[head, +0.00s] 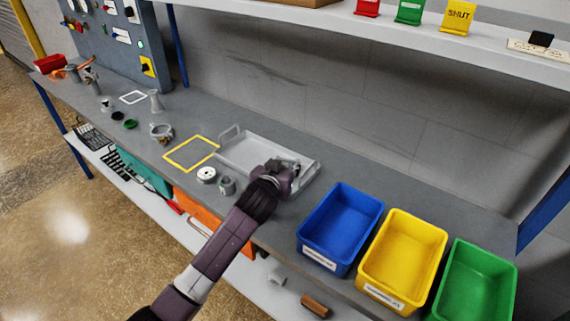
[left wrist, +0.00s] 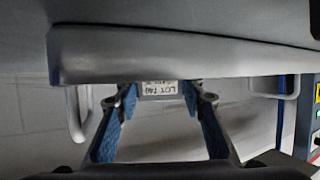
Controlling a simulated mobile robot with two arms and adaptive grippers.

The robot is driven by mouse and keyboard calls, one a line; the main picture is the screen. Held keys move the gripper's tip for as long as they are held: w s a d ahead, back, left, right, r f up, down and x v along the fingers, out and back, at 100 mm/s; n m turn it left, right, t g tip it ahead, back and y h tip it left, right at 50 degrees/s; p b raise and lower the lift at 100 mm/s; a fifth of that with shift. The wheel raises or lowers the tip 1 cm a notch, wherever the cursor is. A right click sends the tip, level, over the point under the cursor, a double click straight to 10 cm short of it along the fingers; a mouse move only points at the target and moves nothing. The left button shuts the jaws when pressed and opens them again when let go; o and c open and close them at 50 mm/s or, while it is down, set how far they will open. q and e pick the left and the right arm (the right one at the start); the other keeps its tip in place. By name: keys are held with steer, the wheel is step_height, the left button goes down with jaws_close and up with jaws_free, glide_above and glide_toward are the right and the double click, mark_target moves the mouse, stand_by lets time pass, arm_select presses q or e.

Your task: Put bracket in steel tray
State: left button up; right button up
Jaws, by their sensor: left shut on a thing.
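The steel tray (head: 240,151), pale grey with raised handles, lies on the bench near the middle of the head view. My left gripper (head: 284,168) reaches over the right part of the tray. My right gripper is out of view.
Blue (head: 323,259), yellow (head: 362,276) and green (head: 446,302) bins stand right of the tray. A white round part (head: 206,174) and a grey cup-shaped part (head: 227,186) sit left of my gripper, near a yellow outline (head: 176,164). A shelf (head: 440,46) overhangs behind.

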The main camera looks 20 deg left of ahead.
arm_select(q)
steer(key=shift+r, duration=0.1)
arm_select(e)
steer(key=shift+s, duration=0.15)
arm_select(q)
steer(key=shift+f, duration=0.2)
steer(key=o, duration=1.1)
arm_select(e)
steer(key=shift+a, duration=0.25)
arm_select(q)
steer(key=shift+r, duration=0.2)
steer(key=v, duration=1.2)
steer(key=shift+s+f, duration=0.1)
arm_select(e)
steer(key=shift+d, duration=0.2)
arm_select(q)
steer(key=shift+d, duration=0.1)
